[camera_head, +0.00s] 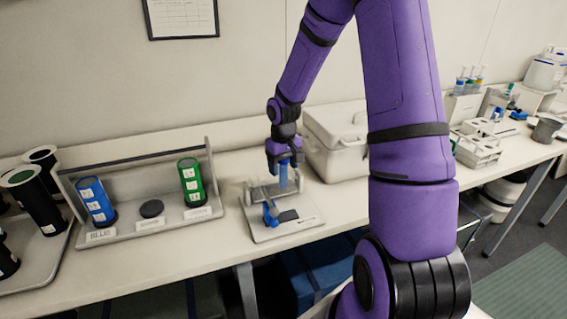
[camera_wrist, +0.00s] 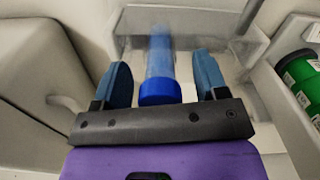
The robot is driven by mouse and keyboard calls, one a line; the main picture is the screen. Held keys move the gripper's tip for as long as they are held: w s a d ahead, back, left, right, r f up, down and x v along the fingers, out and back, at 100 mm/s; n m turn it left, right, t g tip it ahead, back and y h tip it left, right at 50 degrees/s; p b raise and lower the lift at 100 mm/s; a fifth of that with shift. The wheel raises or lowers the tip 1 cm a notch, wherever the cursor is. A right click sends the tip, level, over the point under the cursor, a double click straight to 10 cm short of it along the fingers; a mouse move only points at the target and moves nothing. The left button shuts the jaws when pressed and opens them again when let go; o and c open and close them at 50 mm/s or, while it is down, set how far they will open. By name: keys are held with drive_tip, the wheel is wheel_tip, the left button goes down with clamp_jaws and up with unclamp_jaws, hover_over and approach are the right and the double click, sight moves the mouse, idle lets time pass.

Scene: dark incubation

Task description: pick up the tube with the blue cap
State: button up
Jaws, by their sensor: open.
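The tube with the blue cap (camera_wrist: 160,92) shows in the wrist view, its pale blue body running away from the cap. My gripper (camera_wrist: 163,66) is open, with one blue finger on each side of the tube and a visible gap on both sides. Whether the tube's lower end touches the stand is unclear.
A rack with a blue canister (camera_head: 97,201) and a green canister (camera_head: 192,182) stands to the left. A lidded white box (camera_head: 338,145) stands close on the right. A small blue part (camera_head: 270,214) is on the stand. Black canisters (camera_head: 35,203) stand far left.

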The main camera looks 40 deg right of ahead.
drive_tip(key=shift+c, duration=0.4)
drive_tip(key=c, duration=0.9)
drive_tip(key=shift+c, duration=0.2)
drive_tip(key=shift+w, duration=0.15)
drive_tip(key=o, duration=1)
drive_tip(key=shift+r, duration=0.1)
wheel_tip(320, 180, up, 11)
drive_tip(key=shift+f, duration=0.15)
